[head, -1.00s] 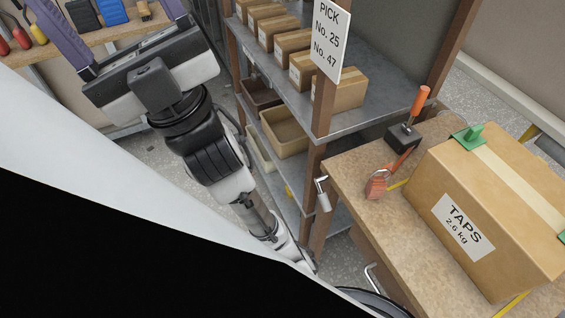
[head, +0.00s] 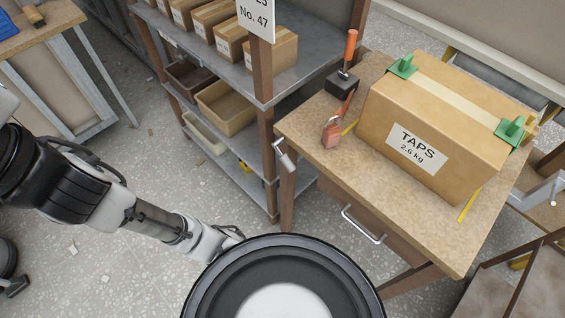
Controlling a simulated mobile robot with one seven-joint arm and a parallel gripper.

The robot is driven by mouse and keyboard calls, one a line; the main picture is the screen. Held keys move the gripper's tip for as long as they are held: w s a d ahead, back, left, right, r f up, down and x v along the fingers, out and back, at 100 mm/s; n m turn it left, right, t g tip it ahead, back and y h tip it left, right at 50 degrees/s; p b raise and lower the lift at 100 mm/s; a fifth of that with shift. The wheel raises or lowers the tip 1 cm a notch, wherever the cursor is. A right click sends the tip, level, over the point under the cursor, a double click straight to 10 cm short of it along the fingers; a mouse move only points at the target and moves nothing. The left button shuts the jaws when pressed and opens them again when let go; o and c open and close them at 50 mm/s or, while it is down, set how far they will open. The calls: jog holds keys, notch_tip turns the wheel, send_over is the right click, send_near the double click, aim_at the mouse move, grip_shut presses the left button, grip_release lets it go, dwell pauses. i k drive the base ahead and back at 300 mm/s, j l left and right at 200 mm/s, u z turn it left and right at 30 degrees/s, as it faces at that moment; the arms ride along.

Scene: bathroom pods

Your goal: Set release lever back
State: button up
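A lever with an orange grip (head: 351,45) rises from a black block (head: 341,82) at the back left of the wooden bench (head: 310,143). It stands nearly upright, leaning slightly right. A red-orange piece like a padlock or tag (head: 331,133) lies in front of the block, with a thin orange bar between them; I cannot tell how they join. A cardboard box marked TAPS (head: 440,115) sits right of the lever, with green corner pieces on top.
A shelf rack (head: 268,85) with small boxes and bins (head: 227,103) stands left of the bench. The bench has a drawer handle (head: 362,226) in front. Speckled floor (head: 110,250) is open at left.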

aim_at(284, 158)
jog(key=j+z, duration=0.2)
jog(key=j, duration=0.55)
jog(key=j+z, duration=0.15)
jog(key=j, duration=0.55)
jog(key=k, duration=0.05)
